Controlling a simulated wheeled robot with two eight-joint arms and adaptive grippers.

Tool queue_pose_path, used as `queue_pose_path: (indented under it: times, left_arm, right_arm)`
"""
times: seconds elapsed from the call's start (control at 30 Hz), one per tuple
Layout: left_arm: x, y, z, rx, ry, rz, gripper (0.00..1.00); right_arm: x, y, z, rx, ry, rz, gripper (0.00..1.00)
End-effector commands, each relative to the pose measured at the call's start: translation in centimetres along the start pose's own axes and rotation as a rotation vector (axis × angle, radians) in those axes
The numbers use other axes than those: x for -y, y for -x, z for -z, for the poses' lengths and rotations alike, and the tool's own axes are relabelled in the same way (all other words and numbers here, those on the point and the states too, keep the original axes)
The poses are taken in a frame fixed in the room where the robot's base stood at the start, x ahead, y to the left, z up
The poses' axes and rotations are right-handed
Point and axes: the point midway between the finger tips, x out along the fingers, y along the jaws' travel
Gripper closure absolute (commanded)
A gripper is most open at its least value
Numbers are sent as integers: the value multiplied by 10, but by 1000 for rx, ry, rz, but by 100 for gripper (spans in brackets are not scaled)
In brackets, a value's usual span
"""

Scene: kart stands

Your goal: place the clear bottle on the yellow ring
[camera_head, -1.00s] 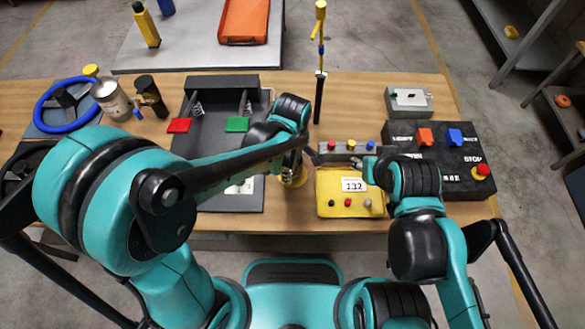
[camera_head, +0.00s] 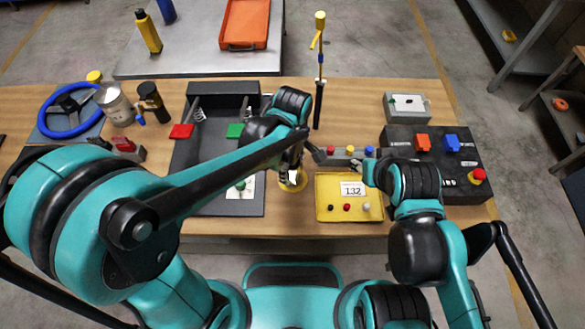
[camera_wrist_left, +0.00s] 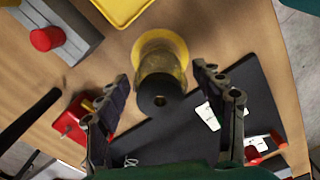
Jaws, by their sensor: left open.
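The clear bottle (camera_wrist_left: 162,82), with a dark cap, shows in the left wrist view. Its base appears to stand upright on the yellow ring (camera_wrist_left: 160,38), whose rim shows around it. In the head view the yellow ring (camera_head: 293,187) lies on the wooden table between the black tray and the yellow box, and my left gripper partly hides the bottle. My left gripper (camera_wrist_left: 168,105) is open, with one finger on each side of the bottle and gaps between; it also shows in the head view (camera_head: 291,160). My right gripper (camera_head: 360,166) is by the yellow box; its fingers are too small to read.
The yellow box (camera_head: 350,210) and a grey button block (camera_head: 345,157) are right of the ring. The black tray (camera_head: 185,205) is left of it. A black switch panel (camera_head: 440,192) stands at right, a thin yellow-topped post (camera_head: 319,90) behind.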

Motion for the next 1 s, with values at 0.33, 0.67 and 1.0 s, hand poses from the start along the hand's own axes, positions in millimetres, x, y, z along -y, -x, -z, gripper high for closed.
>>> queue_pose_path:
  times: [0.33, 0.67, 1.0]
  left_arm:
    - [0, 69, 0, 0, 0, 0, 33]
    - [2, 81, 3, -1, -14, -9, 33]
    - [64, 117, 80, -154, -518, -268, 33]
  right_arm:
    - [0, 21, 15, 0, 0, 0, 60]
    - [0, 22, 16, 0, 0, 0, 60]
    - [0, 22, 16, 0, 0, 0, 60]
